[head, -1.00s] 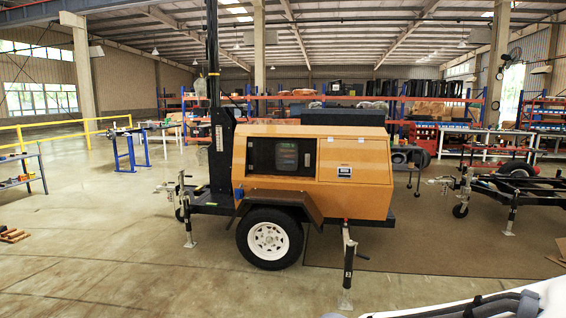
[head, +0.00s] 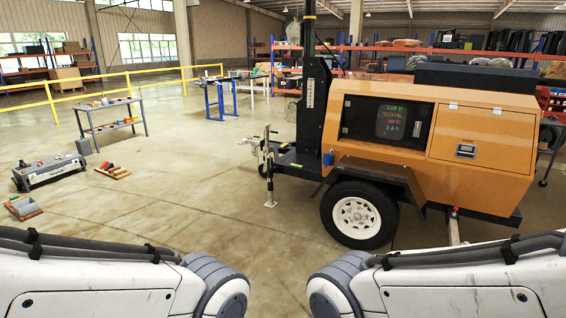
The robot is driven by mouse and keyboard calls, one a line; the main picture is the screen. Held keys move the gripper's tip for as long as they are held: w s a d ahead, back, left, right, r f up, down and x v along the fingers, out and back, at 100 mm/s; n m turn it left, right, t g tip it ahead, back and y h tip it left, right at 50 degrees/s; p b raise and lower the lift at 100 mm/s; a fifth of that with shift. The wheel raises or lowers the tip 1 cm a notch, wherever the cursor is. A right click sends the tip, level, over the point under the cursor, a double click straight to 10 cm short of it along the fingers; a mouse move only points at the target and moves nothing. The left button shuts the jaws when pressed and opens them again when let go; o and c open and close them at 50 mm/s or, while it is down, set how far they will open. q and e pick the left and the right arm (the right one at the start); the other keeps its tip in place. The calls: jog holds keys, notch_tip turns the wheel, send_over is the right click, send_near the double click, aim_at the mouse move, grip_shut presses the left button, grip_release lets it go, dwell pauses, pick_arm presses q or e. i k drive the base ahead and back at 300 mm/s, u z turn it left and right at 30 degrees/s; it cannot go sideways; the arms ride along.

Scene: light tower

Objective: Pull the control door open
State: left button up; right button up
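The orange light tower trailer (head: 470,185) stands on the right in the head view. On its side is a black-framed dark panel (head: 358,118) with a lit display (head: 391,122) showing green and red characters. I cannot tell from here whether a clear door covers it. To its right is a closed orange door (head: 482,137) with a small latch plate (head: 466,150). Both my arms show along the bottom edge, well short of the trailer. Neither gripper is in the picture.
The trailer's white wheel (head: 357,218) and front jack leg (head: 270,180) stand on the floor. A small workbench (head: 108,103), a low grey bench (head: 50,170) and trays (head: 22,207) are at left, before a yellow railing (head: 120,85). The floor between is clear.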

aim_at(369, 119)
jog(key=u, duration=0.25)
jog(key=i, duration=2.5)
jog(key=z, duration=0.3)
jog(key=i, duration=1.9)
jog(key=z, duration=0.4)
